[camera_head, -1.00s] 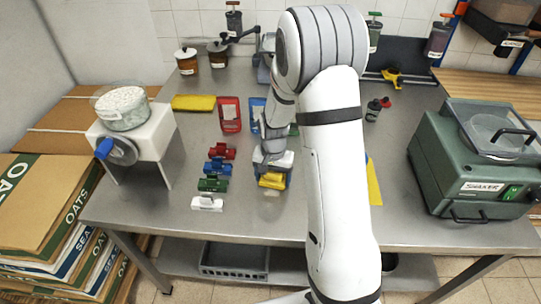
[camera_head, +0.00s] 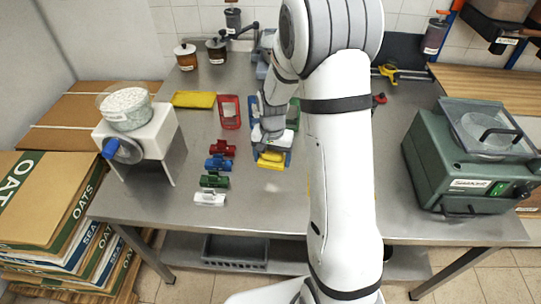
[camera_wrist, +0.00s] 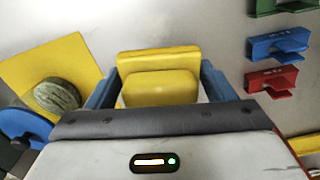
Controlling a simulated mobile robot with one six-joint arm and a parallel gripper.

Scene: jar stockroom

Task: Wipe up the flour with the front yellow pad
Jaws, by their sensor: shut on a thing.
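My gripper (camera_head: 270,150) is shut on a yellow pad (camera_head: 271,160) over the middle of the steel table. In the wrist view the yellow pad (camera_wrist: 158,80) sits between the two blue fingers of my gripper (camera_wrist: 158,92), with a raised yellow block on a wider yellow plate. I cannot tell whether its underside touches the table.
Red (camera_head: 222,148), blue (camera_head: 218,163), green (camera_head: 214,180) and white (camera_head: 209,198) clip-like pieces stand left of the pad. A yellow tray (camera_head: 194,99) lies farther back. A yellow sheet (camera_wrist: 75,62) carries a striped round thing (camera_wrist: 57,95). A green shaker (camera_head: 470,155) stands right.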

